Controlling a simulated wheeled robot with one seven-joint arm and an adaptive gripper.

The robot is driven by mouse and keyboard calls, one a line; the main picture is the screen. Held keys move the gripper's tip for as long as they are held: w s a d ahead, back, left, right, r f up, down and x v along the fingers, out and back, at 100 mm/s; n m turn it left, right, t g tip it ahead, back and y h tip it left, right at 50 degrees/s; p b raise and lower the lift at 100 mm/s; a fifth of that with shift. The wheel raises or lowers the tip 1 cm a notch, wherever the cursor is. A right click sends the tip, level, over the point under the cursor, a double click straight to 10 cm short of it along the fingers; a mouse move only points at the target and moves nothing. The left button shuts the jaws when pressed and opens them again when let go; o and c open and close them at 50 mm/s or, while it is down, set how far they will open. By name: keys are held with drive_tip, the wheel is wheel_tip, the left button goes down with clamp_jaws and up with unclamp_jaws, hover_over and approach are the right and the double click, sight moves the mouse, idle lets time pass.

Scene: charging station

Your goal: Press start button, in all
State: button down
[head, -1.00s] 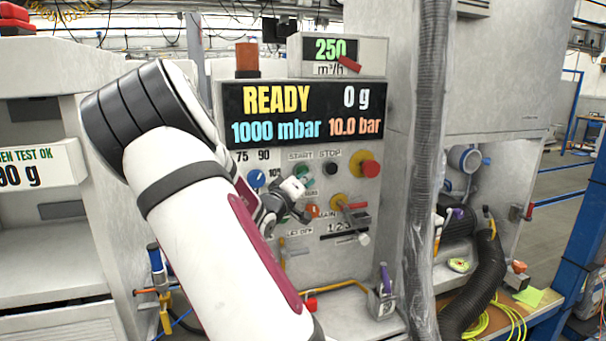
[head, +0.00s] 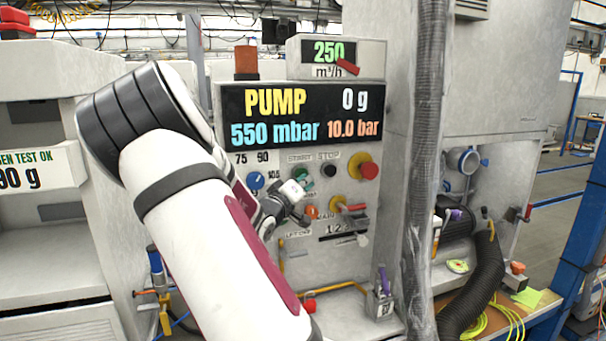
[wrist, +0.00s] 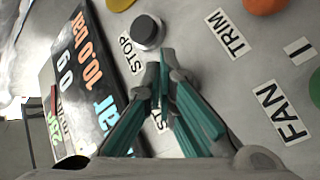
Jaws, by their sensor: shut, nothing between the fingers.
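The green start button (head: 299,173) shows in the head view below the START label, on the grey control panel (head: 345,258). My gripper (head: 306,187) is shut and empty, right at the button's lower edge; I cannot tell whether it touches. In the wrist view my gripper's fingertips (wrist: 166,55) are together over the panel, and the fingers hide the start button and part of its label. The black stop button (head: 329,169) is just to the right; it also shows in the wrist view (wrist: 147,31). The display (head: 304,115) reads PUMP, 0 g, 550 mbar, 10.0 bar.
A red emergency knob on yellow (head: 369,170) sits right of the stop button. A blue dial (head: 256,180), an orange button (head: 312,211) and a red-handled switch (head: 354,207) are close by. A thick grey hose (head: 427,150) hangs right of the panel.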

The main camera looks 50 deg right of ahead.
drive_tip(key=shift+s+a, duration=0.15)
drive_tip(key=shift+s, duration=0.15)
drive_tip(key=s+a+p, duration=0.1)
drive_tip(key=s+p, duration=0.1)
drive_tip(key=s+a+p, duration=0.1)
drive_tip(key=s, duration=0.1)
drive_tip(key=shift+s+a, duration=0.1)
drive_tip(key=shift+a, duration=0.2)
idle(1.0)
